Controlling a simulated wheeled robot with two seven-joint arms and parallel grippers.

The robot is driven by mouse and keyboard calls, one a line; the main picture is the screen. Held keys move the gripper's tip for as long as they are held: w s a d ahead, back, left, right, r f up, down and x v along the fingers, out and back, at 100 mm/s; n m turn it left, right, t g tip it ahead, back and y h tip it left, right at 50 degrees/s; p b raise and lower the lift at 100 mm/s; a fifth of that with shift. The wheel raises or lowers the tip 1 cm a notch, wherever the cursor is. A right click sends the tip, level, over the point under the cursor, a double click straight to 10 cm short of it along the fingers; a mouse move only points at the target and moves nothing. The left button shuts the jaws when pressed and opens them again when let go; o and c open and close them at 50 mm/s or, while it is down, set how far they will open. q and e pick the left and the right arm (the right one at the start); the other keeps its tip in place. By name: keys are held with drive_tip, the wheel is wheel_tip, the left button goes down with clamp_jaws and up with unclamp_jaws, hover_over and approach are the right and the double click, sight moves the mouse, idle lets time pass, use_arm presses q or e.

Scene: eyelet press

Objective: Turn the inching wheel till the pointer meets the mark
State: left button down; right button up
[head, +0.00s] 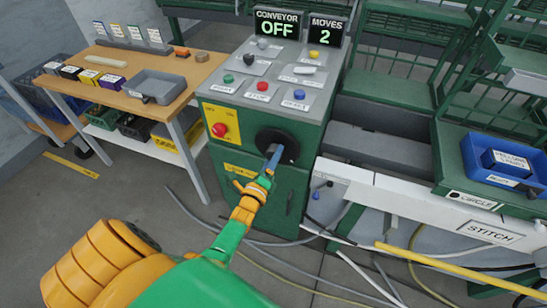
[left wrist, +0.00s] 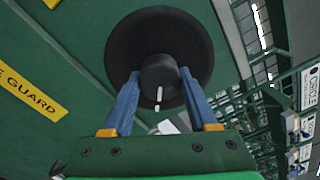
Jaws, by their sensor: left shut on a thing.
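The inching wheel is a black disc (head: 278,144) on the front of the green press cabinet; it also shows in the left wrist view (left wrist: 130,50), with a black hub (left wrist: 159,74) at its middle. My left gripper (head: 271,163) has its blue fingers on either side of the hub in the left wrist view (left wrist: 159,90) and is shut on it. A short white stripe (left wrist: 159,94) shows on the hub, with a small white patch below it near the gripper's palm. I cannot tell which is pointer and which is mark. My right gripper is out of view.
A red button (head: 219,129) on a yellow plate sits left of the wheel. The cabinet top (head: 262,75) carries several coloured controls and signs reading OFF and MOVES 2 (head: 325,31). A wooden table (head: 190,68) stands left, a white STITCH-labelled rail (head: 440,215) right. Cables cross the floor.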

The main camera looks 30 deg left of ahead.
use_arm(q)
drive_tip(key=shift+f+m+b, duration=0.1)
drive_tip(key=shift+m+b, duration=0.45)
drive_tip(key=shift+m, duration=1.65)
drive_tip(key=shift+c, duration=0.9)
unclamp_jaws()
drive_tip(key=v, duration=0.7)
